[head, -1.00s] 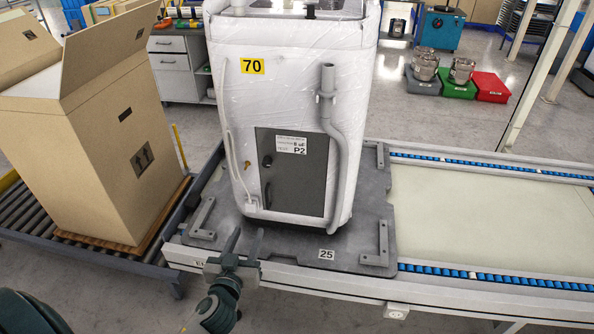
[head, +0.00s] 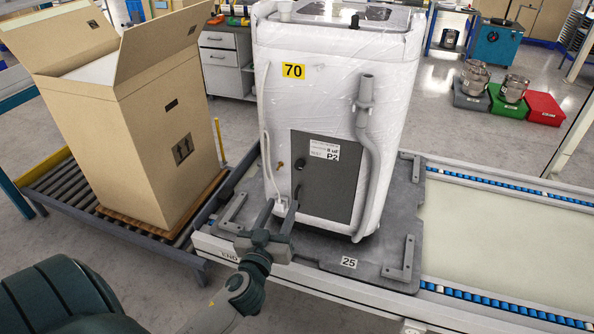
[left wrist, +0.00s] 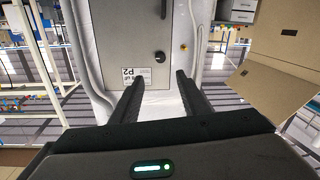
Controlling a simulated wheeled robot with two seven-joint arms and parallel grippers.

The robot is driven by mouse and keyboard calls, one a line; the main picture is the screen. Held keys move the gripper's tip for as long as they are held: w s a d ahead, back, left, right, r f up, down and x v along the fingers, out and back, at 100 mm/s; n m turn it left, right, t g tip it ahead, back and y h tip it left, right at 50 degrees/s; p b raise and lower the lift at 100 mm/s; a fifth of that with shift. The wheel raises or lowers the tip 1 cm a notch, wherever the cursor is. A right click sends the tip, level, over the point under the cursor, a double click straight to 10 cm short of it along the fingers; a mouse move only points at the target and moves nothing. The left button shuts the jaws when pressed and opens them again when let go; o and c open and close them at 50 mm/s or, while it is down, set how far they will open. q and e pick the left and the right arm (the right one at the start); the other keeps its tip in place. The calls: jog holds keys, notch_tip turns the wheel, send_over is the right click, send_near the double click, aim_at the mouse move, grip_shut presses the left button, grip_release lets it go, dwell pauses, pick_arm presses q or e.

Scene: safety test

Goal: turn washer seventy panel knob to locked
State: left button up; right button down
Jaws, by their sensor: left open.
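The white, film-wrapped washer marked 70 (head: 293,71) stands upright on a grey pallet plate. On its front is a dark grey panel (head: 335,185) with a P2 label (head: 319,150). A round black knob (head: 301,163) sits near the panel's upper left edge; a second dark fitting (head: 298,192) is below it. My left gripper (head: 279,214) is open and empty, its fingers pointing at the washer, low and left of the panel in the head view. In the upside-down left wrist view, the knob (left wrist: 160,56) appears beyond the gap between the open fingers (left wrist: 159,77). My right gripper is not seen.
A grey hose (head: 371,150) runs down right of the panel, and a thin white cord (head: 266,165) down its left. An open cardboard box (head: 140,140) stands on rollers at left. Metal brackets (head: 398,258) stand on the plate (head: 330,255). The conveyor at right is clear.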

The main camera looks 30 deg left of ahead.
aim_at(298, 168)
pick_arm(q)
jog(key=p+x, duration=0.4)
jog(key=x, duration=1)
jog(key=shift+p+x, duration=0.45)
jog(key=shift+x, duration=0.45)
jog(key=shift+f, duration=0.1)
grip_shut()
